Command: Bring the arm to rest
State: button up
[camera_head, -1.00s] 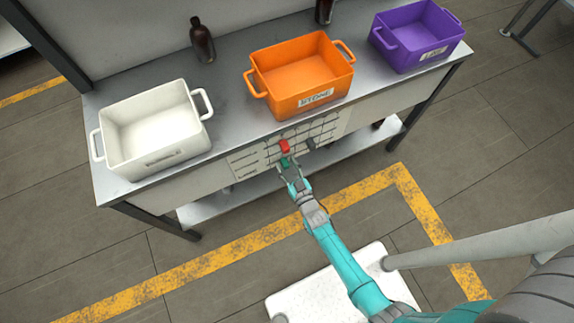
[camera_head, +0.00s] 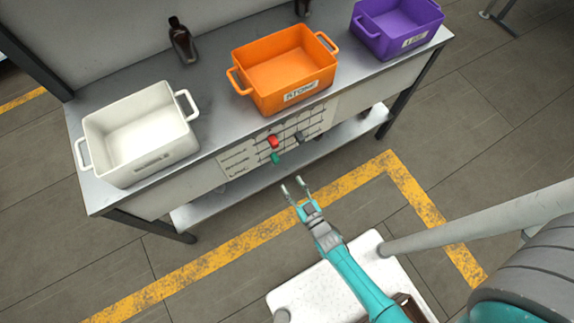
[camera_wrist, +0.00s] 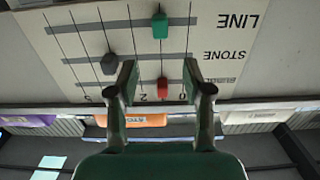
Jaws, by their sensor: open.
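My gripper (camera_head: 296,190) is open and empty. It hangs over the floor in front of the bench, apart from the slider panel (camera_head: 236,162) on the bench's front. In the wrist view my gripper (camera_wrist: 160,78) has its two fingers spread, with the panel (camera_wrist: 215,45) beyond them. The panel carries a red knob (camera_head: 272,141), a green knob (camera_head: 275,158) and a dark knob (camera_head: 299,137). In the wrist view the red knob (camera_wrist: 162,88) appears between the fingers, the green knob (camera_wrist: 159,26) above them and the dark knob (camera_wrist: 109,64) beside the left finger.
On the bench (camera_head: 215,118) stand a white bin (camera_head: 155,165), an orange bin (camera_head: 290,98) and a purple bin (camera_head: 398,42). An amber bottle (camera_head: 181,42) stands behind, and another (camera_head: 302,8) is cut by the top edge. Yellow tape (camera_head: 240,247) marks the open floor.

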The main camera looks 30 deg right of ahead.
jog(key=shift+s, duration=0.5)
jog(key=s+r+g, duration=0.1)
jog(key=s+r, duration=1)
jog(key=r, duration=0.4)
jog(key=s+r+g, duration=0.2)
jog(key=s+r, duration=1)
jog(key=r, duration=0.3)
jog(key=shift+r, duration=0.4)
jog(key=shift+s, duration=0.2)
